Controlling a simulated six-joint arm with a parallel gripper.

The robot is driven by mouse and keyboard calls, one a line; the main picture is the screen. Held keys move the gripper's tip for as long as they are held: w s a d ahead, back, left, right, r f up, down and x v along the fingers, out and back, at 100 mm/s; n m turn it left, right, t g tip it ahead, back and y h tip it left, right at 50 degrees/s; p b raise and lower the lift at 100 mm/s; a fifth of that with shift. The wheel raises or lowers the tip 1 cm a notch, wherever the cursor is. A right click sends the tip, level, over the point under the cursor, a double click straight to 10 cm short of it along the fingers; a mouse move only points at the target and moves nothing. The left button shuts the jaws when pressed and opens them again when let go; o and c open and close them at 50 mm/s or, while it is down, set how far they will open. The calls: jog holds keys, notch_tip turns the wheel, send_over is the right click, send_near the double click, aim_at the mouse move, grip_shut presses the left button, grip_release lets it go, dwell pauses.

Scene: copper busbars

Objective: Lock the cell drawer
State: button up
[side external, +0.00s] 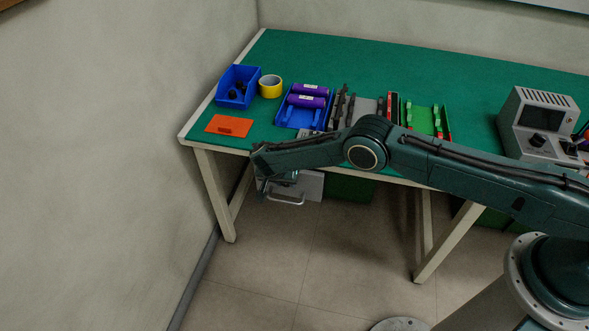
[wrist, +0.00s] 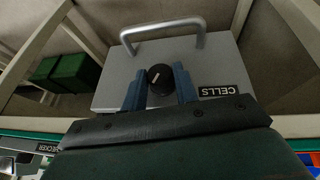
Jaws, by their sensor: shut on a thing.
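The cell drawer (wrist: 215,70) has a grey front with a "CELLS" label and a bar handle (wrist: 165,27). It also shows under the bench in the side view (side external: 312,188), partly hidden by my arm. A round black knob (wrist: 160,74) with a pale pointer line sits on the drawer front. The pointer is tilted in the wrist view. My gripper (wrist: 159,84) has its two blue-grey fingers on either side of the knob, shut on it. In the side view my gripper (side external: 282,180) is at the drawer front, and the knob is hidden there.
The green bench top (side external: 340,70) is above the drawer. It holds a blue bin (side external: 238,87), yellow tape (side external: 270,86), a blue tray with purple cells (side external: 308,97), and a grey instrument (side external: 540,120). White bench legs (side external: 215,195) stand beside the drawer. Green boxes (wrist: 70,72) are below.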

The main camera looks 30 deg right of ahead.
jog(key=shift+w, duration=0.25)
jog(key=shift+s+a+r, duration=0.15)
jog(key=shift+s, duration=0.05)
dwell(0.4)
jog(key=o, duration=1)
jog(key=shift+g+h, duration=0.3)
jog(key=shift+s, duration=0.1)
jog(key=v, duration=1.3)
jog(key=shift+a+r, duration=0.15)
jog(key=shift+r, duration=0.15)
